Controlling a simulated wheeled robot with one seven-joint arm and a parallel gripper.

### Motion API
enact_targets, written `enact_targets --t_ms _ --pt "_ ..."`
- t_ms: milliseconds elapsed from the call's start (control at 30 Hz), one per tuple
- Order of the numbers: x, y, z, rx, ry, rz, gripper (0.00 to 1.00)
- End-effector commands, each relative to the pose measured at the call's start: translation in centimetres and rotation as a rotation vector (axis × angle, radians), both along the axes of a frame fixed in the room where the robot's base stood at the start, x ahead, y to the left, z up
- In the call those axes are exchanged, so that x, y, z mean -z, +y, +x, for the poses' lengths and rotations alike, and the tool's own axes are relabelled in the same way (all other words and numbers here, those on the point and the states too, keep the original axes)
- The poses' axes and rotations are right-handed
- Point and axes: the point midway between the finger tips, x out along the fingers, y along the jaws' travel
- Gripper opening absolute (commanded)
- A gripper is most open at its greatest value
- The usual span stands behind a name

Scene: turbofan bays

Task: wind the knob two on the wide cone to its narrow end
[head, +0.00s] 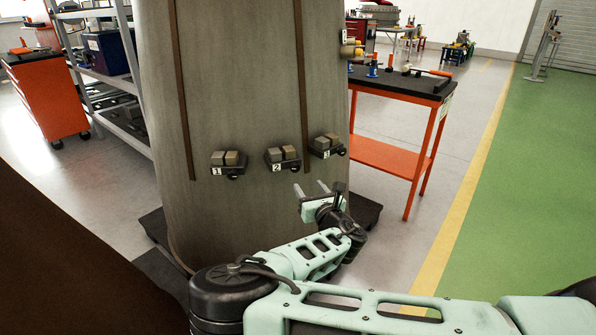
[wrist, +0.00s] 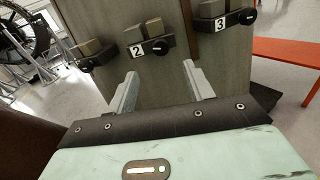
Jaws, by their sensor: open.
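The wide cone (head: 235,110) is a large grey-brown upright body in the head view, and its surface also fills the back of the wrist view. Knob two (head: 294,168) is a small black round knob at the lower right of the dark block labelled 2 (head: 273,157). In the wrist view knob two (wrist: 160,47) shows a pale line on its face, just beyond and above my gripper (wrist: 160,72). My gripper (head: 310,188) is open and empty, its two pale fingers apart and short of the knob. Any narrow-end marking is too small to make out.
Similar blocks labelled 1 (head: 228,160) and 3 (head: 322,144) sit on either side, each with a black knob. An orange table (head: 385,158) with a dark top stands to the right. Shelving stands at the left. Green floor (head: 520,180) lies clear at the right.

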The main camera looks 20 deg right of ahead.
Motion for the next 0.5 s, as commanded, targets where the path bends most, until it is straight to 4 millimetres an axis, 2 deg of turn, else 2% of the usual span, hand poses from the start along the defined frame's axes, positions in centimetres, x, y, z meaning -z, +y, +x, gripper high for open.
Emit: enact_targets --t_ms 100,300,500 --pt "-0.1 0.1 2.7 0.001 -0.002 0.003 0.52" --pt "-0.1 0.5 6.6 0.001 0.0 0.002 0.52" --pt "0.0 0.7 9.3 0.001 0.0 0.001 0.52"
